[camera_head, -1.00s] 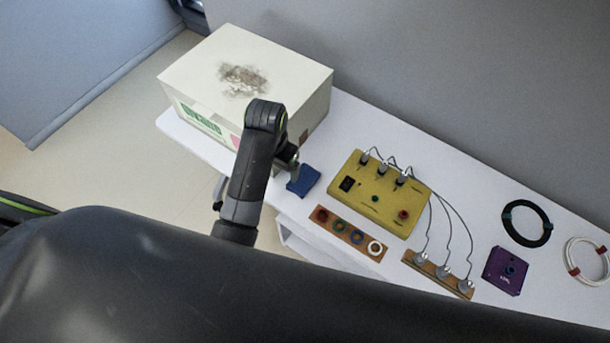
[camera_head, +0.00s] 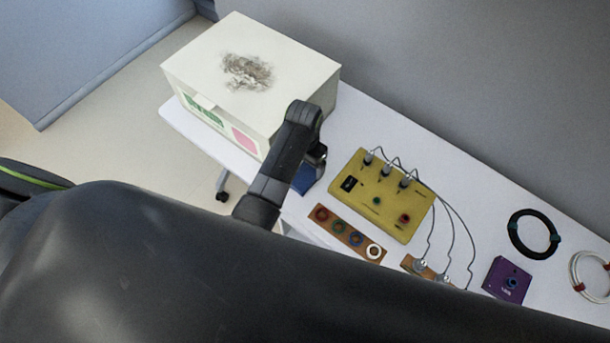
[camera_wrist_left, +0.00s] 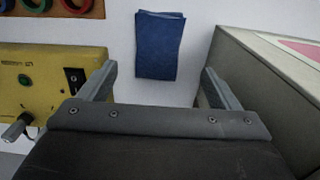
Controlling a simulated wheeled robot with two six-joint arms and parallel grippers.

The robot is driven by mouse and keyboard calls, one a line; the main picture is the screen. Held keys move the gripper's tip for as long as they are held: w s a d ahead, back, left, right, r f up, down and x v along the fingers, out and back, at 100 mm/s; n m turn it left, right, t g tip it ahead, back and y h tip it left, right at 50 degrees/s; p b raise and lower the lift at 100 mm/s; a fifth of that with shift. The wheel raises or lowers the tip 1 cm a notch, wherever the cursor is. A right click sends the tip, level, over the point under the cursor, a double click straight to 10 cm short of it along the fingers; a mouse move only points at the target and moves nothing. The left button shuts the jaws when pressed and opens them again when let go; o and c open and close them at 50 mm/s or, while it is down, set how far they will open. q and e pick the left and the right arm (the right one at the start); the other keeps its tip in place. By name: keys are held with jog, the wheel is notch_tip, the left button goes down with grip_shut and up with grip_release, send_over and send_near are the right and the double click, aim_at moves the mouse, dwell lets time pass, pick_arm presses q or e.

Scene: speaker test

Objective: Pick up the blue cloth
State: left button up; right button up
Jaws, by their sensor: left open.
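The blue cloth (camera_wrist_left: 159,46) lies folded on the white table in the left wrist view, ahead of my left gripper (camera_wrist_left: 157,85) and between its two fingers. The fingers are wide apart with nothing between them. In the head view the blue cloth (camera_head: 309,178) is partly hidden behind my left arm. The left gripper (camera_head: 318,155) there is mostly hidden by its own arm, close to the cloth. The right gripper is not seen in either view.
A large white box (camera_head: 201,66) stands left of the cloth in the head view. A yellow box (camera_head: 369,202) with wired plugs stands to the right. A wooden strip with colored rings (camera_head: 331,228) and a purple box (camera_head: 507,279) are farther along the table.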

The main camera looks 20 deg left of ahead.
aim_at(305, 175)
pick_arm(q)
jog(key=shift+s+f, duration=0.15)
jog(key=shift+f, duration=0.9)
jog(key=shift+d+f+p, duration=0.1)
jog(key=shift+f+p, duration=0.25)
jog(key=shift+f, duration=1.65)
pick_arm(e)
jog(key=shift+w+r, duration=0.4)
pick_arm(q)
jog(key=shift+c, duration=0.4)
jog(key=c, duration=1)
jog(key=shift+r, duration=0.1)
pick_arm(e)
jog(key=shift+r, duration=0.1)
